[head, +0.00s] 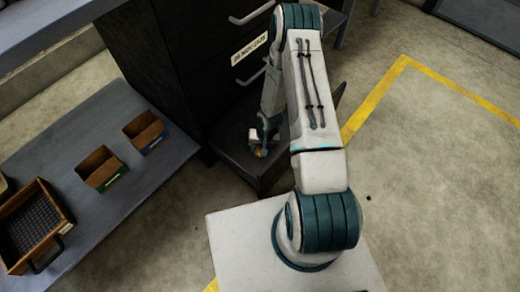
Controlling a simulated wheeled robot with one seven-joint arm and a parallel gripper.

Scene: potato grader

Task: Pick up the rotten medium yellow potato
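My gripper (257,148) is small in the head view, at the end of my arm, low in front of the dark cabinet and above a dark open drawer or ledge (226,143). A small tan-orange patch shows at its fingertips. I cannot tell whether this is the yellow potato or part of the gripper. The gap between the fingers cannot be made out. No potato can be clearly identified elsewhere. My arm hides part of the drawer or ledge.
The dark cabinet (190,75) has metal handles and a paper label (250,48). On the grey table (130,190) at left stand a green-labelled bin (101,168), a blue-labelled bin (144,131) and a wooden crate (32,225) with dark mesh. The floor at right is clear, with a yellow line.

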